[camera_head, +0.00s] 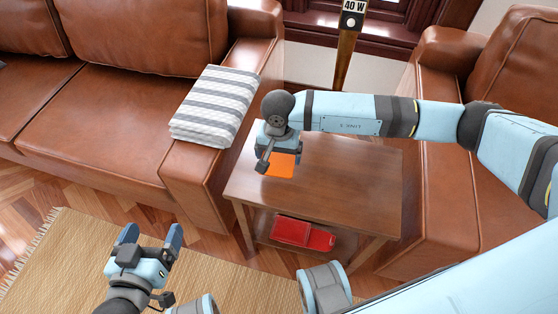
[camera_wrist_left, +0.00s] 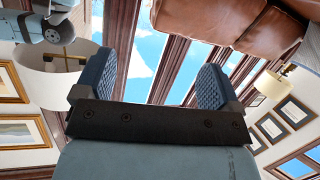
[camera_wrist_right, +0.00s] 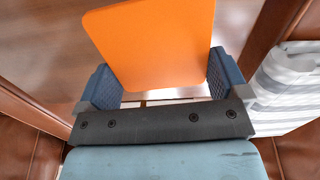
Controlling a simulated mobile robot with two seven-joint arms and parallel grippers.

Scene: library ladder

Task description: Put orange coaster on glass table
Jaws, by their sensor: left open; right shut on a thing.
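The orange coaster (camera_head: 279,165) is a flat square, held over the wooden side table. It also shows large in the right wrist view (camera_wrist_right: 155,45), between the fingers. My right gripper (camera_head: 277,156) is shut on the coaster; in the head view the gripper covers part of it. Whether the coaster touches the tabletop I cannot tell. My left gripper (camera_head: 152,238) is open and empty above the woven rug at the lower left; its spread fingers also show in the left wrist view (camera_wrist_left: 153,85). I see no glass table in these views.
The wooden side table (camera_head: 350,180) stands between a brown leather sofa (camera_head: 110,110) and a leather armchair (camera_head: 430,190). A red object (camera_head: 303,234) lies on its lower shelf. A striped folded blanket (camera_head: 215,105) rests on the sofa arm. A woven rug (camera_head: 70,260) covers the floor.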

